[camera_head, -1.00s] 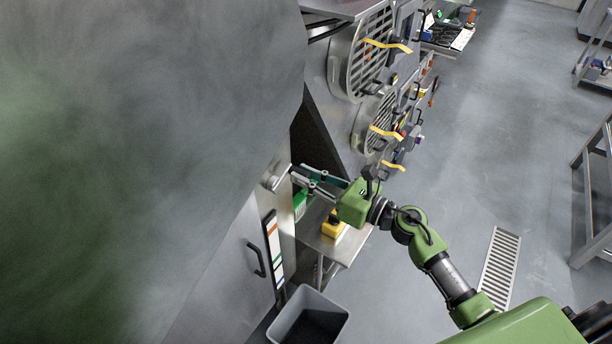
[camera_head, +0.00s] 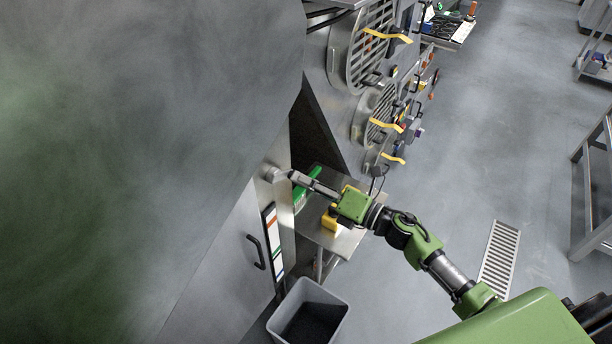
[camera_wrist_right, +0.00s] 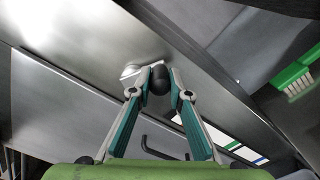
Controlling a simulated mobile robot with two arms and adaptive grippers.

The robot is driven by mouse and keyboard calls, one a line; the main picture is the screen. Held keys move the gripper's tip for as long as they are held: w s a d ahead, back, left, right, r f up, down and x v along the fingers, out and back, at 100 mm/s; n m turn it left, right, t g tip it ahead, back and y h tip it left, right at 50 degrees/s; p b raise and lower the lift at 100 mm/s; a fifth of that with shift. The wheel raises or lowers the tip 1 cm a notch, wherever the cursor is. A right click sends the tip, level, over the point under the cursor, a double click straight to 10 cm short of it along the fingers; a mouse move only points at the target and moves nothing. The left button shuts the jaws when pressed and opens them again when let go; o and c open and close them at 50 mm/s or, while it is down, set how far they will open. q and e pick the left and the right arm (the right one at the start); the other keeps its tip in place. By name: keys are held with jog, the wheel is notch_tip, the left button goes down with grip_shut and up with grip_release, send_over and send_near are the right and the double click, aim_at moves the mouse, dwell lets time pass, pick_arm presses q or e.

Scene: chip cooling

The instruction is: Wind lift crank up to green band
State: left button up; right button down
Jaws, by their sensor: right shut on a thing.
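My right gripper (camera_head: 292,175) reaches in from the right to the crank on the front of the steel cabinet. In the right wrist view, my right gripper (camera_wrist_right: 160,82) is shut on the crank's black ball knob (camera_wrist_right: 160,77). The crank's metal hub (camera_wrist_right: 138,68) shows just left of the knob; in the head view the hub (camera_head: 271,173) sits on the cabinet face. A white strip with coloured bands (camera_head: 272,240) runs down the cabinet below the crank. Part of this strip (camera_wrist_right: 232,146) shows in the wrist view. My left gripper is not in view.
A black door handle (camera_head: 256,252) sits beside the strip. A small steel shelf (camera_head: 343,243) holds a green brush (camera_head: 306,190) and a yellow object (camera_head: 330,221). A grey bin (camera_head: 310,308) stands below. Grey haze covers the left of the head view. Open floor lies right.

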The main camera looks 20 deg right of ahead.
jog(key=m, duration=0.2)
jog(key=f+m, duration=0.1)
jog(key=shift+s+a+f, duration=0.1)
jog(key=shift+s+a, duration=0.15)
jog(key=shift+a, duration=0.05)
jog(key=a+m+p, duration=0.1)
jog(key=m, duration=0.2)
jog(key=s+a+f+m+p, duration=0.1)
jog(key=m, duration=0.2)
jog(key=s+m+p, duration=0.1)
jog(key=m, duration=0.1)
jog(key=shift+s+a+f+m, duration=0.1)
jog(key=shift+a+f+m, duration=0.2)
jog(key=shift+a+m, duration=0.1)
jog(key=c, duration=1.9)
grip_release()
jog(key=shift+r, duration=0.1)
